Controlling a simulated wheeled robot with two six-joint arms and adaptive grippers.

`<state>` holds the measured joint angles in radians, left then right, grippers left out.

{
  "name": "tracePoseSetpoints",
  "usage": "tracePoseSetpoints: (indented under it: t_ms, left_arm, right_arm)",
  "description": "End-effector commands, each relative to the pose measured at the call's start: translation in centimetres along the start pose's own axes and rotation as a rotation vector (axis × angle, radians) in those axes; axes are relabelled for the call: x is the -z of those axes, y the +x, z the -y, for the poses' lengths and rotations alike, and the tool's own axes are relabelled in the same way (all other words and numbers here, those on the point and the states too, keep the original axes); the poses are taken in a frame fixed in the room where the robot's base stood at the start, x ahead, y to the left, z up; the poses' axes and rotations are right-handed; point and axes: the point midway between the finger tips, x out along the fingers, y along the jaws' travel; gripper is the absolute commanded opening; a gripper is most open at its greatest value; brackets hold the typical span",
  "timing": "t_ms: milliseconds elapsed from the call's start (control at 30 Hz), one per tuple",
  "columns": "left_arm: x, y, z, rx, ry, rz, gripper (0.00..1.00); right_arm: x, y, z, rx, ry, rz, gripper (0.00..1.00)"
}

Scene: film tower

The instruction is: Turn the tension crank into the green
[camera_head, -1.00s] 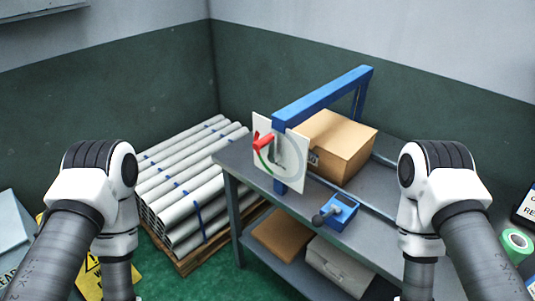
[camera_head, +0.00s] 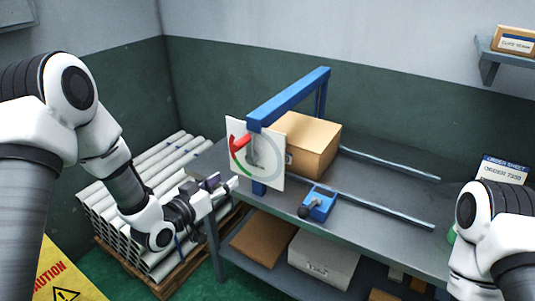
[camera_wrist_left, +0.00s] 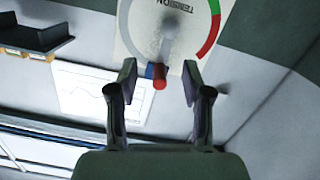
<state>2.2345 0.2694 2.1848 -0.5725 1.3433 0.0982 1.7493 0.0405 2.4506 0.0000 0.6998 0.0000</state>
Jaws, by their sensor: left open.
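The tension crank stands at a white dial plate (camera_head: 270,178) on the blue frame, with a red handle (camera_head: 240,142) sticking out. In the left wrist view, the upside-down plate (camera_wrist_left: 135,45) carries a dial with grey, green and red arcs. There the crank arm is blurred and runs from the hub to the red handle (camera_wrist_left: 159,80), clear of the green arc. My left gripper (camera_head: 222,188) is open, left of and below the plate in the head view. In the wrist view its fingers (camera_wrist_left: 160,75) appear either side of the handle; contact cannot be told. My right gripper is out of view.
The blue frame (camera_head: 290,95) rises from a grey bench (camera_head: 375,215). A cardboard box (camera_head: 312,145), a blue block with a dark knob (camera_head: 318,204) and metal rails (camera_head: 395,165) are on it. Stacked white pipes (camera_head: 105,215) lie left of the bench. Boxes fill the lower shelf.

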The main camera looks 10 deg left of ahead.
Motion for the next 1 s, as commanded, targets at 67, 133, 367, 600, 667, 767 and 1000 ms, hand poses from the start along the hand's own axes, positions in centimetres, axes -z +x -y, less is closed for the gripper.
tracePoseSetpoints:
  t_ms: [67,133,367,600,667,767,1000]
  left_arm:
    - [3.4,0.2,0.5,0.005,0.011,-0.073,0.49]
    - [5.2,0.1,0.4,0.005,0.018,-0.106,0.49]
    - [6.5,2.4,0.2,0.002,0.027,-0.116,0.49]
    - [6.9,6.8,0.2,0.003,0.025,-0.115,0.49]
    - [6.8,7.5,0.2,0.004,0.024,-0.113,0.49]
    - [6.8,7.9,0.3,0.004,0.022,-0.115,0.49]
    - [6.7,7.9,0.3,0.004,0.022,-0.114,0.28]
  right_arm:
    - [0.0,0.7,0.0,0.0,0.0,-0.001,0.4]
    - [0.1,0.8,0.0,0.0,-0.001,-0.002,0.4]
    - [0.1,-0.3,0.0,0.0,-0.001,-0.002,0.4]
    - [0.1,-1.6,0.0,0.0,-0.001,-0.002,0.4]
    - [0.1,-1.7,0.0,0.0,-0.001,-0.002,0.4]
    - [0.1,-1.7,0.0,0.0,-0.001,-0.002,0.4]
    - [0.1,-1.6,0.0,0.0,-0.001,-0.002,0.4]
